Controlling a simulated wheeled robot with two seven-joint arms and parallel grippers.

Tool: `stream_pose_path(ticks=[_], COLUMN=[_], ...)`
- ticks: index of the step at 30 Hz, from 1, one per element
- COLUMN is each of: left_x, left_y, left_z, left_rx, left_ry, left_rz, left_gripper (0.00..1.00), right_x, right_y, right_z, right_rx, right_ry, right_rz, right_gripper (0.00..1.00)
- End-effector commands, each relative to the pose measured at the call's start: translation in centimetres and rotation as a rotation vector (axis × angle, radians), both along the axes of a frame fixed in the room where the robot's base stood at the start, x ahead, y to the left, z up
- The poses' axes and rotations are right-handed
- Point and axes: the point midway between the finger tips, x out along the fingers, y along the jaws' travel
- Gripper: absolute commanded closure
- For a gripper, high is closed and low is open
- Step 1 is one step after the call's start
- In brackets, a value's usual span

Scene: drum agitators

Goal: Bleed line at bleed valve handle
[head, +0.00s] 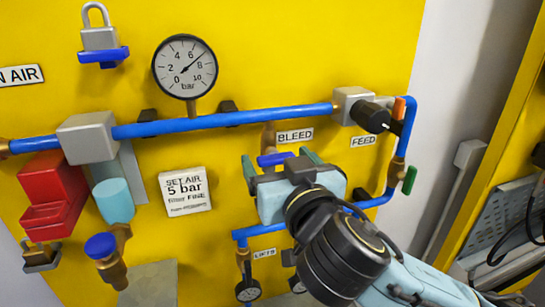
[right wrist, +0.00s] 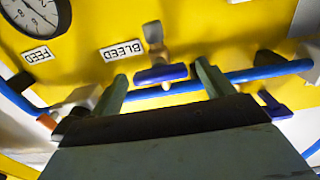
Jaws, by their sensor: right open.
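The bleed valve handle (head: 275,159) is a blue bar on a brass stem below the blue pipe, beside the BLEED label (head: 295,136). It also shows in the right wrist view as a blue handle (right wrist: 160,74), lying crosswise. My right gripper (head: 280,164) is open, its two green fingers pointing up at the panel. In the right wrist view the handle appears between the fingertips (right wrist: 158,78), and I see no finger clearly touching it. My left gripper is out of view.
A pressure gauge (head: 186,67) has its needle between 6 and 8. A blue pipe (head: 235,120) crosses the yellow panel. A black knob (head: 371,117) by FEED, a green handle (head: 409,180) and a blue-handled valve (head: 101,248) are around. A padlock (head: 98,35) hangs upper left.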

Motion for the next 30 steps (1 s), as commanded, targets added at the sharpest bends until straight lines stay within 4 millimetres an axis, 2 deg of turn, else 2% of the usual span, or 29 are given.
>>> stream_pose_path(ticks=[8,18,30], left_x=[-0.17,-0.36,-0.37], left_y=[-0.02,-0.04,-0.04], left_z=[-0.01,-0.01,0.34], left_rx=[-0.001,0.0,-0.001], left_ry=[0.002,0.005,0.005], left_rz=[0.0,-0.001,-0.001], left_gripper=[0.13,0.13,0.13], right_x=[0.06,0.05,0.08], right_y=[0.01,0.02,0.02], right_z=[0.01,0.01,0.03], right_rx=[0.0,0.0,-0.072], right_ry=[0.0,0.0,-0.021], right_rz=[-0.001,0.0,-0.001], right_gripper=[0.2,0.65,0.65])
